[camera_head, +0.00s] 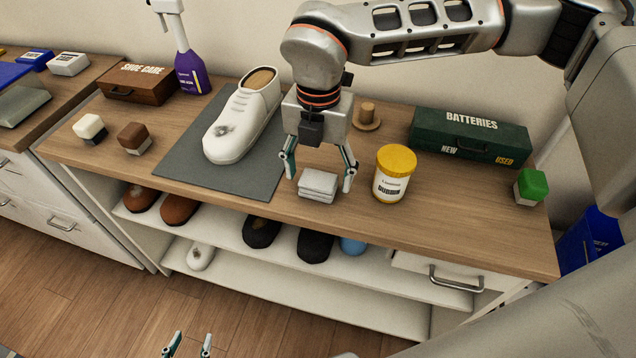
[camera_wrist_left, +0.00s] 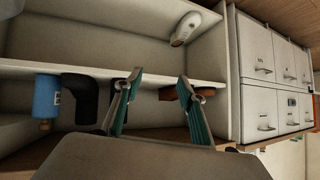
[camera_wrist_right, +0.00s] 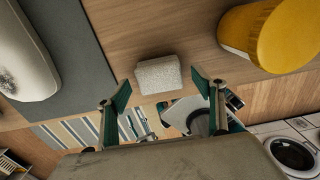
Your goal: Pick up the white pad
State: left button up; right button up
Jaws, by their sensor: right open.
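The white pad (camera_head: 318,185) looks like a small folded cloth lying on the wooden counter, right of the grey mat. It also shows in the right wrist view (camera_wrist_right: 158,74). My right gripper (camera_head: 319,172) is open and points down over the pad, with one finger on each side. In the right wrist view the pad appears just beyond and between the fingertips (camera_wrist_right: 161,86); I cannot tell if they touch it. My left gripper (camera_head: 188,346) is low in front of the shelves, open and empty, as the left wrist view (camera_wrist_left: 159,80) shows.
A yellow-lidded tub (camera_head: 394,174) stands close right of the right gripper. A white shoe (camera_head: 243,115) rests on the grey mat (camera_head: 262,178) to the left. A green batteries box (camera_head: 470,137) stands behind. Shoes sit on the shelves below the counter.

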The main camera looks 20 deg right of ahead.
aim_at(318, 178)
jog(key=shift+w+f, duration=0.1)
jog(key=shift+f, duration=0.85)
jog(key=c, duration=1)
jog(key=shift+r, duration=0.45)
pick_arm(q)
jog(key=shift+w+d+r+p, duration=0.15)
jog(key=shift+r+p, duration=0.4)
jog(key=shift+p, duration=0.3)
pick_arm(e)
notch_tip(318, 178, up, 19)
jog(key=shift+r, duration=0.1)
